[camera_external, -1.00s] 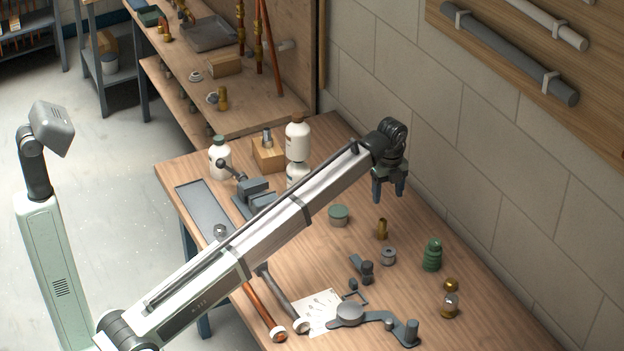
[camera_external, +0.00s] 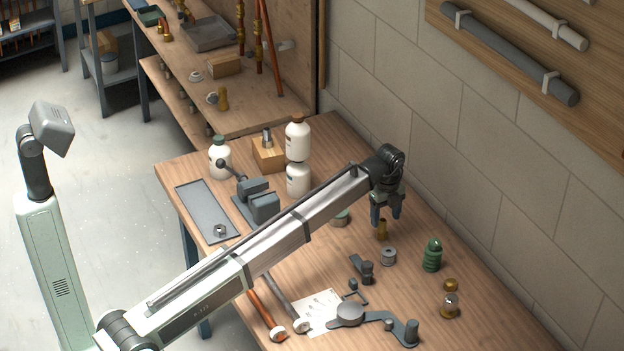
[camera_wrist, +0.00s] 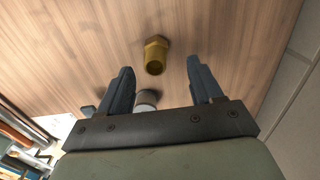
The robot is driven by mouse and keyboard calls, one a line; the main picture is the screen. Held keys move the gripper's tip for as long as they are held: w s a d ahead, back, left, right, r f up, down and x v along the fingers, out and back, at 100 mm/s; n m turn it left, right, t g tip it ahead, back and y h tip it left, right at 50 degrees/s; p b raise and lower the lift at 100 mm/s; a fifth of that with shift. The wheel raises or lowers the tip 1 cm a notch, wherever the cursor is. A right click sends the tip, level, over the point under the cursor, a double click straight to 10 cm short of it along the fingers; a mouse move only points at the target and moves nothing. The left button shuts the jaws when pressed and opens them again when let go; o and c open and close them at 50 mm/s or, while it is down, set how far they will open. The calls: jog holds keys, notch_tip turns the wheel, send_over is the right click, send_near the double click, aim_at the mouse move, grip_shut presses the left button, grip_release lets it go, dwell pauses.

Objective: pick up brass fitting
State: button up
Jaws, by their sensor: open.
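The brass fitting (camera_external: 382,230) stands upright on the wooden table. In the wrist view the brass fitting (camera_wrist: 155,55) is a hexagonal-collared piece ahead of the fingertips, roughly centred between them. My gripper (camera_external: 386,221) is open and empty, pointing down just above the fitting in the external view. In the wrist view my gripper (camera_wrist: 160,72) shows two dark fingers spread apart. I cannot tell the exact height gap between fingertips and fitting.
A small grey cylinder (camera_external: 388,257) stands close to the fitting. A green stacked piece (camera_external: 432,255) and a brass-and-glass piece (camera_external: 450,300) stand to the right. A green-lidded tin (camera_external: 340,219) is partly hidden by my arm. The block wall (camera_external: 470,130) runs behind.

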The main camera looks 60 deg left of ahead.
aim_at(383, 220)
jog(key=f, duration=0.5)
jog(key=shift+s+a, duration=0.25)
jog(key=c, duration=1.2)
